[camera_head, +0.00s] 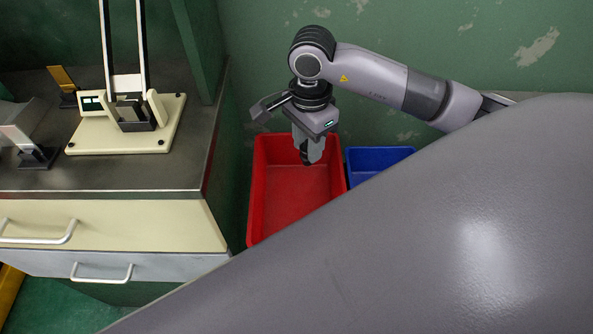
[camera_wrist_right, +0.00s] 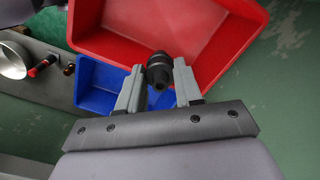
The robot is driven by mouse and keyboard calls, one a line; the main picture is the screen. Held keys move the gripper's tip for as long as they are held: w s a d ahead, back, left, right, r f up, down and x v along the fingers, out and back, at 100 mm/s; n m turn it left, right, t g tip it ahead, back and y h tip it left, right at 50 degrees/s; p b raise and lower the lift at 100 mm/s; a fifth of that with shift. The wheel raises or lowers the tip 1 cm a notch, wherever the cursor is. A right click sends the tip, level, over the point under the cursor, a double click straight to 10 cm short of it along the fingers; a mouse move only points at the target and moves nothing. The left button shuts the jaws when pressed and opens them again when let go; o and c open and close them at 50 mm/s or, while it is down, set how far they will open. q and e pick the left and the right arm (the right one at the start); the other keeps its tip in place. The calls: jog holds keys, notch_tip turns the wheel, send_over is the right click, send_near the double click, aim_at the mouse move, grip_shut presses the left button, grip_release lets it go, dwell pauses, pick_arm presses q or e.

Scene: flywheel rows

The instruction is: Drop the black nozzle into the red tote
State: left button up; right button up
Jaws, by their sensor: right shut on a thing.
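The black nozzle (camera_wrist_right: 159,70) is held between the two fingers of my right gripper (camera_wrist_right: 158,88) in the right wrist view. In the head view, my right gripper (camera_head: 308,155) points down over the red tote (camera_head: 257,190), with a small dark part of the nozzle (camera_head: 306,158) at its fingertips. The red tote also shows in the right wrist view (camera_wrist_right: 110,45), beyond the nozzle. The tote's visible floor looks empty; its lower right part is hidden by my own grey arm link. My left gripper is not in view.
A blue tote (camera_head: 380,154) stands just right of the red one. A counter (camera_head: 120,178) with drawers and a cream device (camera_head: 125,125) lies to the left. The green wall is close behind. A metal bowl (camera_wrist_right: 14,60) and a red-black object (camera_wrist_right: 43,66) lie on a grey surface.

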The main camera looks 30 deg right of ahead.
notch_tip(320, 180, down, 4)
jog(key=shift+f+b, duration=0.1)
jog(key=shift+b, duration=0.95)
jog(key=o, duration=1.2)
notch_tip(320, 180, up, 7)
jog(key=shift+r, duration=0.15)
